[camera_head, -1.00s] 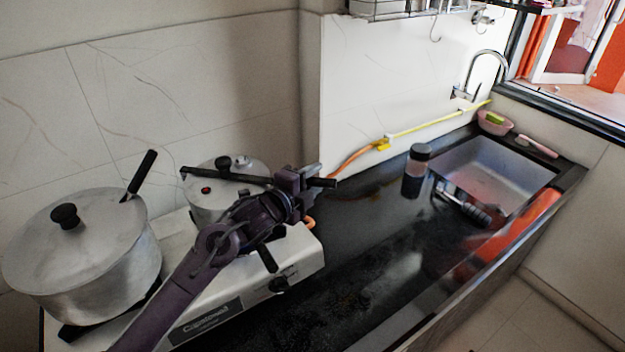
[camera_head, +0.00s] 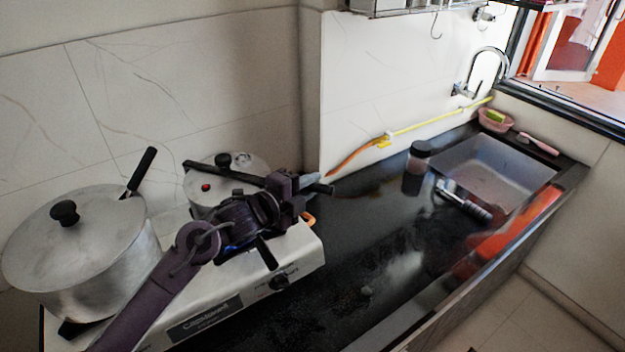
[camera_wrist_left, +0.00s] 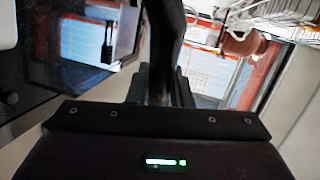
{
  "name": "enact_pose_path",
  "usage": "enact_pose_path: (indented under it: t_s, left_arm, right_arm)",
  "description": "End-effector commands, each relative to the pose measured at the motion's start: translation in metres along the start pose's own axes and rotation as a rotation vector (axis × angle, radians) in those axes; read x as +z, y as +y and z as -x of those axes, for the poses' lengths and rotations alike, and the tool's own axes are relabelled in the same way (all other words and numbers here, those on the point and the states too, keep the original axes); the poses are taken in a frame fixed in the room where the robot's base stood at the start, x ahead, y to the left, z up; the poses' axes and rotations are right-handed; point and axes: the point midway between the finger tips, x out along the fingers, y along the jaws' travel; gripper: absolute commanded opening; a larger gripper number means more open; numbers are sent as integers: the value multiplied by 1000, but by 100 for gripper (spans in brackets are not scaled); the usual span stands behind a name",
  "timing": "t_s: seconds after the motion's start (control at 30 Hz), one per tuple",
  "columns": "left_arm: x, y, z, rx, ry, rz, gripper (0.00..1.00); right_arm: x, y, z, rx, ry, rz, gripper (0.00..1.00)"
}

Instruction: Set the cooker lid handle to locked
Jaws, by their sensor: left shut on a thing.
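The pressure cooker (camera_head: 208,200) stands on the right part of the stove, partly hidden by my left arm. Its grey lid (camera_head: 222,163) carries a dark knob and a small red button. The long black lid handle (camera_head: 235,174) lies across the lid, and its grip end sticks out to the right, past my gripper. My left gripper (camera_head: 306,186) is shut on this handle near its right end. In the left wrist view the black handle (camera_wrist_left: 163,45) runs between the fingers (camera_wrist_left: 158,86). My right gripper is in neither view.
A large lidded pot (camera_head: 85,250) with an upright black handle stands left on the white stove (camera_head: 245,285). The dark counter (camera_head: 370,235) to the right is mostly clear, with a jar (camera_head: 417,162) near the sink (camera_head: 490,170). A tiled wall is behind.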

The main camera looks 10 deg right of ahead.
Motion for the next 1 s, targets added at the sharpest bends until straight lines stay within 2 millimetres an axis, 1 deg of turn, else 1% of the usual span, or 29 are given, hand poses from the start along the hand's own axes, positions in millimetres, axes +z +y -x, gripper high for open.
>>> enact_pose_path:
  t_s: [0.03, 0.17, 0.27, 0.4, 0.6, 0.8, 1.0]
  left_arm:
    - [0, 4, 8, 7, 31, -8, 0]
    - [-6, 10, 28, 18, 135, -27, 0]
    - [-10, 14, 46, 27, 219, -42, 0]
    - [-13, 20, 70, 40, 337, -62, 0]
    - [-12, 26, 99, 56, 481, -85, 0]
    - [-10, 26, 121, 66, 585, -101, 0]
    - [-8, 26, 132, 73, 641, -109, 0]
  right_arm:
    - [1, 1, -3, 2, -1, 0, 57]
    - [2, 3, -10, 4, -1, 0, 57]
    - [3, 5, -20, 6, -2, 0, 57]
    - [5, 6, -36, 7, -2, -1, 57]
    - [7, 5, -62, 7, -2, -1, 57]
    - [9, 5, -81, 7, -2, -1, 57]
    - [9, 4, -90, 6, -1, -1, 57]
